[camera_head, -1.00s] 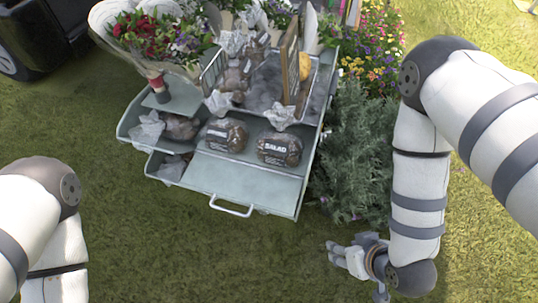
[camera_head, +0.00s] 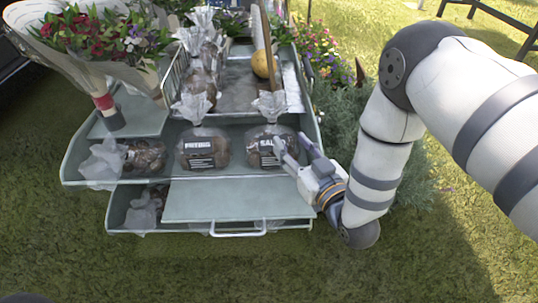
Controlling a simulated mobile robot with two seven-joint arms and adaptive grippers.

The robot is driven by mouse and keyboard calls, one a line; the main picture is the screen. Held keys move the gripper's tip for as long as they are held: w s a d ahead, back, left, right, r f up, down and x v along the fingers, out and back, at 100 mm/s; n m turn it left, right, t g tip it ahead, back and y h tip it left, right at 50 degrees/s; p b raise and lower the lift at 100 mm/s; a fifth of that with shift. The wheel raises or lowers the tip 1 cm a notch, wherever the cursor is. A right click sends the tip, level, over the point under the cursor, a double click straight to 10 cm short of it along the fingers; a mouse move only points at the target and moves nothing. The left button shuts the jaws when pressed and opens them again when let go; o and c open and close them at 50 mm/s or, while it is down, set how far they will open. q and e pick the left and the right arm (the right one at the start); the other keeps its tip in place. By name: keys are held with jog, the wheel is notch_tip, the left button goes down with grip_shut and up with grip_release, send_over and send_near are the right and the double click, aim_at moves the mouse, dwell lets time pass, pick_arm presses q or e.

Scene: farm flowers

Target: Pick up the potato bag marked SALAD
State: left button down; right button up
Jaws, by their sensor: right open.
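The potato bag marked SALAD (camera_head: 264,150) stands in the front tray of the grey-green stand, its clear top gathered upward. Its label is partly covered on the right by my gripper. My right gripper (camera_head: 292,146) is open, its fingers at the right side of the bag. I cannot tell whether they touch it. Another potato bag with a different label (camera_head: 204,150) stands just to the left. My left gripper is not in view.
The stand (camera_head: 240,198) has a lower drawer with a handle at the front. Another potato bag (camera_head: 144,157) lies at the left. A wrapped bouquet (camera_head: 98,55) stands at the back left. A bush (camera_head: 345,115) grows to the right. Grass in front is clear.

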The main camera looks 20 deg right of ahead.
aim_at(274, 125)
jog(key=w+b, duration=0.1)
jog(key=w, duration=0.2)
jog(key=w+f+b, duration=0.1)
jog(key=w, duration=0.2)
jog(key=w+a+f+b, duration=0.1)
jog(key=w+b, duration=0.1)
jog(key=w, duration=0.1)
jog(key=shift+w+r, duration=0.15)
jog(key=shift+w, duration=0.1)
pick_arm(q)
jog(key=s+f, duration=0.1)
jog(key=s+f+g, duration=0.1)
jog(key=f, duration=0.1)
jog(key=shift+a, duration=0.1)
pick_arm(e)
jog(key=shift+r, duration=0.1)
grip_shut()
